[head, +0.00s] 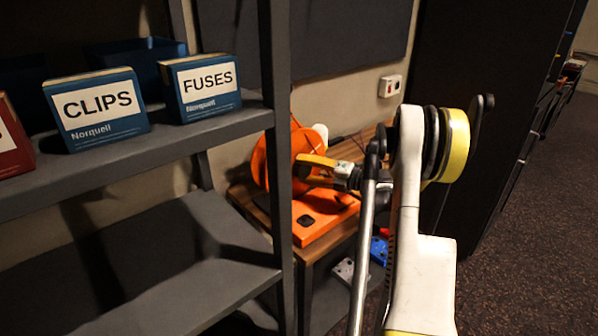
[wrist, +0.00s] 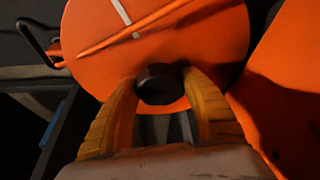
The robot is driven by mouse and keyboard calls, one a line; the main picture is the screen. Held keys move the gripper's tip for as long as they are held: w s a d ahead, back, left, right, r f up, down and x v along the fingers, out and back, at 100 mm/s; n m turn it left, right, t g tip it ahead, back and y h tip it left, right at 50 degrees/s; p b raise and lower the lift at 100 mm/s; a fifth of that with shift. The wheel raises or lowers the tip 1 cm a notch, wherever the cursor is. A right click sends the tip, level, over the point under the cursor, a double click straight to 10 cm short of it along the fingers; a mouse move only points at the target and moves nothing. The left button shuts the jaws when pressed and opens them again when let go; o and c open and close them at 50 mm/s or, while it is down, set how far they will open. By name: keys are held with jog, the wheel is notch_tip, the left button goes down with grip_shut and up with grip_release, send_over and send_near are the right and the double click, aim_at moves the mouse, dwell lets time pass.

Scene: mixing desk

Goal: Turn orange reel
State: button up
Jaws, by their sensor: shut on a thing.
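The orange reel (head: 262,163) stands upright on an orange base (head: 325,216) on a wooden desk, partly hidden behind the shelf post and my arm in the head view. In the wrist view, the reel's round orange face (wrist: 205,45) fills the upper middle, with a white stripe near its top. A black knob (wrist: 160,84) sits low on that face. My gripper (wrist: 161,95) has its two yellow fingers on either side of the knob, shut on it. In the head view my gripper (head: 318,162) reaches the reel from the right.
A grey shelf (head: 150,160) stands in front on the left, its post close to the reel. It holds a CLIPS box (head: 98,108) and a FUSES box (head: 202,87). A wall socket (head: 389,86) is behind. Dark floor is open on the right.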

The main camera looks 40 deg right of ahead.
dwell(0.4)
jog(key=o, duration=1.4)
jog(key=v, duration=1.2)
jog(key=shift+f, duration=0.1)
